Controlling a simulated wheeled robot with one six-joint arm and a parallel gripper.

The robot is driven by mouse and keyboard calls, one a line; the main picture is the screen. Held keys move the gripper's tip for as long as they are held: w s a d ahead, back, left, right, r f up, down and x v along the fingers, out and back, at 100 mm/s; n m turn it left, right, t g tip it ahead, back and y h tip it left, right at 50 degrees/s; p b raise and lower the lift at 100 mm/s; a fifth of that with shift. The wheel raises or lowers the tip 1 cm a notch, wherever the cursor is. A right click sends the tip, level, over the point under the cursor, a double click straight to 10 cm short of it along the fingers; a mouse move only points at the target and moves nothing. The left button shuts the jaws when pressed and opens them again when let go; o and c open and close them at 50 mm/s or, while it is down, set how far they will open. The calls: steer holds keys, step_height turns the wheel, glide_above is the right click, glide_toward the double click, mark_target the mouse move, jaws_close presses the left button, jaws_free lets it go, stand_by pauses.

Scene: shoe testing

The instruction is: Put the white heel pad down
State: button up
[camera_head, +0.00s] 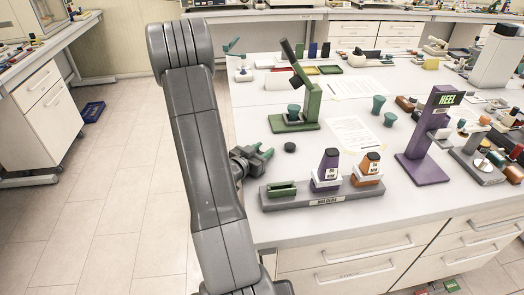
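My gripper (264,152) is at the table's left front edge, behind my upright grey arm. Its teal-green fingers point right, just behind the grey holder rack. I cannot tell whether they are apart or closed, and I see no white pad between them. The purple stand marked HEEL (428,140) is upright at the right, well away from my gripper. A small pale piece shows on its side, but it is too small to identify. I cannot make out the white heel pad with certainty.
The grey rack (325,199) holds a purple block (327,170), an orange block (367,169) and a green piece (282,189). A small dark disc (290,147) lies near my gripper. A green press (297,115) stands behind. The bare tabletop (250,110) is free at left.

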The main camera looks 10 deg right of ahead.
steer(key=o, duration=0.3)
steer(key=shift+o, duration=0.2)
steer(key=shift+r, duration=0.1)
steer(key=shift+r+p, duration=0.15)
steer(key=shift+p, duration=0.15)
steer(key=b+v, duration=0.1)
steer(key=v, duration=1.1)
steer(key=shift+b, duration=0.35)
steer(key=shift+w+d, duration=0.1)
